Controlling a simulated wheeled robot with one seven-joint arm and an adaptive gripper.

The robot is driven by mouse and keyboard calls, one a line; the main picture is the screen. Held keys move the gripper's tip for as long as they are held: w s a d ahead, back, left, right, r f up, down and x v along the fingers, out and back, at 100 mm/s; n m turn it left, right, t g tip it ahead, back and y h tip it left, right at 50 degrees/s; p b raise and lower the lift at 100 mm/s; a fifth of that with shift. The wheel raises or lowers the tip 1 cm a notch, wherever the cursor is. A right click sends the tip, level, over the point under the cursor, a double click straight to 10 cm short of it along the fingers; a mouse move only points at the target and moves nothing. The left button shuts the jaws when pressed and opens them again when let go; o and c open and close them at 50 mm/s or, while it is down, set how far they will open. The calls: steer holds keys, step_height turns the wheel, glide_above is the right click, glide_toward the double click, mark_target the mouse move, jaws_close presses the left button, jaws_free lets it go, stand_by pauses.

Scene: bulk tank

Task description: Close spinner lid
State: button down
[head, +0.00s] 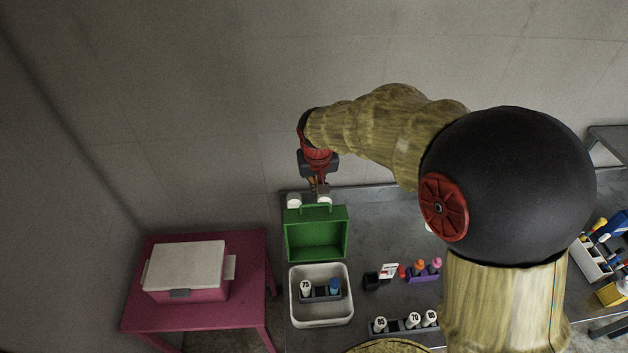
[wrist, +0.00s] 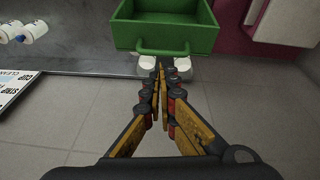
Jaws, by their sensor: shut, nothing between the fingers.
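A pink box with a pale, flat lid, likely the spinner (head: 186,270), stands on a pink table at the left. Its lid (head: 187,264) lies over the top with a grey latch at the front; I cannot tell whether it is fully shut. A pale part of it shows at the top right of the wrist view (wrist: 287,18). My gripper (head: 320,192) is away to its right, at the back of the bench by the green bin's handle. In the wrist view my gripper (wrist: 161,66) is shut and empty, its tips beside that handle.
A green bin (head: 316,254) with a handle sits on the grey bench, with white round-topped items behind it. A white tub (head: 321,318) holds a rack. Several weights, a small sign and coloured items stand rightward. The pink table (head: 252,275) has bare edges.

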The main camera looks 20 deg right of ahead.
steer(key=shift+m+t, duration=0.6)
steer(key=shift+t, duration=0.2)
steer(key=x, duration=0.2)
steer(key=p+x, duration=0.1)
steer(key=x, duration=0.5)
steer(key=shift+w+a+p, duration=0.3)
steer(key=shift+w, duration=0.05)
steer(key=shift+s+r, duration=0.1)
steer(key=shift+b, duration=0.55)
